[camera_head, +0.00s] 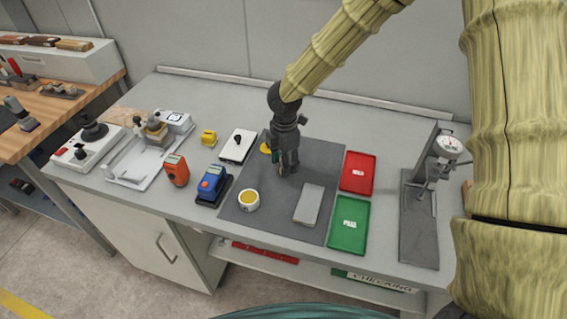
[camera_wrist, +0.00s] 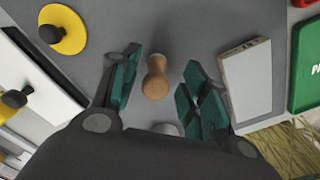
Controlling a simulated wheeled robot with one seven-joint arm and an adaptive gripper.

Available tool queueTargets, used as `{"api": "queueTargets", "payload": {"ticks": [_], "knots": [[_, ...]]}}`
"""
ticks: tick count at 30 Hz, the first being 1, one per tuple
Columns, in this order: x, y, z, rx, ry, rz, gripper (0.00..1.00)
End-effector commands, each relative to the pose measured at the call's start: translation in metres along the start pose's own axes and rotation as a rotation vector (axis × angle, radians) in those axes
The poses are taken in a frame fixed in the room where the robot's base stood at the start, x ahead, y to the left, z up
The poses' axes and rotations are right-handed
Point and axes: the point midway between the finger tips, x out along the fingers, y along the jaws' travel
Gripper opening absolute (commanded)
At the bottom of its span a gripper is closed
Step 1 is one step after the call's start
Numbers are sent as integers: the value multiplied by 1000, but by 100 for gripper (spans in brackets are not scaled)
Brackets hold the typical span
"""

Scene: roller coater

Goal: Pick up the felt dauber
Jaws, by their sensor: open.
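The felt dauber appears to be the small wooden-handled piece (camera_wrist: 155,77) in the wrist view. Its rounded tan handle points toward the camera, and its lower end is hidden beneath it. My gripper (camera_wrist: 158,88) is open, with one green-padded finger on each side of the piece and a visible gap to both. In the head view, my gripper (camera_head: 287,166) points down over the dark grey mat (camera_head: 250,178), low near its back. There the gripper mostly hides the piece.
A yellow disc with a black knob (camera_wrist: 62,30) and a grey slab (camera_wrist: 247,80) flank the gripper. A cup of yellow contents (camera_head: 248,201), red tray (camera_head: 358,174), green tray (camera_head: 349,225), blue device (camera_head: 212,185) and gauge stand (camera_head: 418,225) stand around.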

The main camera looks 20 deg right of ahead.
Motion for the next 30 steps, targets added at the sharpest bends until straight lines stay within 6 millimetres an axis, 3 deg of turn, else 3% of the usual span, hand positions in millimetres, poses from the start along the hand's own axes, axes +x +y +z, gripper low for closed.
{"api": "queueTargets", "payload": {"ticks": [6,12,13,20,30], "knots": [[13,4,0,0,1,-2,45],[13,4,0,0,1,-2,45],[13,4,0,0,1,-2,43],[13,4,0,0,1,-2,1],[13,3,0,0,1,-3,0]]}}
